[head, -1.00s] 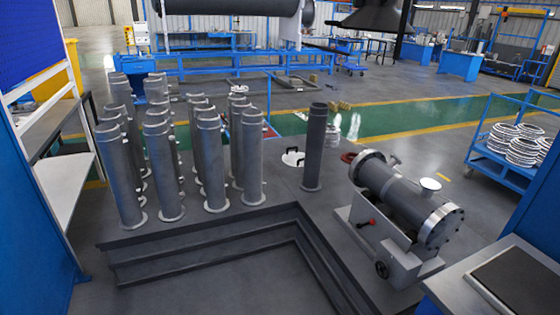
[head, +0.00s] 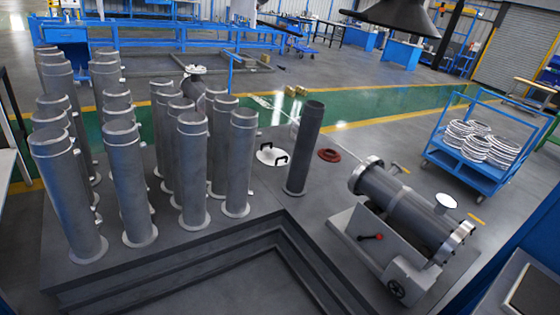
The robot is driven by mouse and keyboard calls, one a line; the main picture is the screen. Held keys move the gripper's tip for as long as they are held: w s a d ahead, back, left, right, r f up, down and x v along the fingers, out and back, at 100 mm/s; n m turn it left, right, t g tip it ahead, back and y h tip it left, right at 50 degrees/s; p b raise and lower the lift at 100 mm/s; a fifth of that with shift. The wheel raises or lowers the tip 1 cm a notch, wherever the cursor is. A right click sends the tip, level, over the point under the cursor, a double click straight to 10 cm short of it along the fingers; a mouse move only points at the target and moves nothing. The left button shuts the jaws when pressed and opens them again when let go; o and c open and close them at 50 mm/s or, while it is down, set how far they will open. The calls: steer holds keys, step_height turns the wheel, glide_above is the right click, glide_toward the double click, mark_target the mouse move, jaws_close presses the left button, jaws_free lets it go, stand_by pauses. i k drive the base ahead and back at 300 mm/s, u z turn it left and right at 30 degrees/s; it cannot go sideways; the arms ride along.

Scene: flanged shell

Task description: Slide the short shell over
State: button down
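Several grey cylindrical shells stand upright on the dark stepped platform (head: 265,207). A taller-looking group (head: 125,180) is at the left, and a shorter-looking group (head: 192,165) stands beside it in the middle. A single darker plain shell (head: 305,148) stands apart, right of them. A flanged shell (head: 405,200) lies tilted in a grey cradle (head: 375,245) at the right, with bolted end flanges and a white-topped nozzle (head: 446,201). I cannot tell which one the task calls the short shell. My gripper is not in view.
A white disc with black handles (head: 271,156) and a red ring (head: 329,155) lie behind the single shell. A blue cart (head: 480,165) with coiled rings stands at the right.

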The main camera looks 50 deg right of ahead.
mark_target(313, 111)
steer(key=z, duration=0.25)
steer(key=i, duration=1.25)
steer(key=z, duration=0.95)
steer(key=i, duration=0.65)
steer(key=z, duration=0.3)
steer(key=k, duration=0.9)
steer(key=z, duration=0.2)
steer(key=i, duration=0.9)
steer(key=u, duration=0.05)
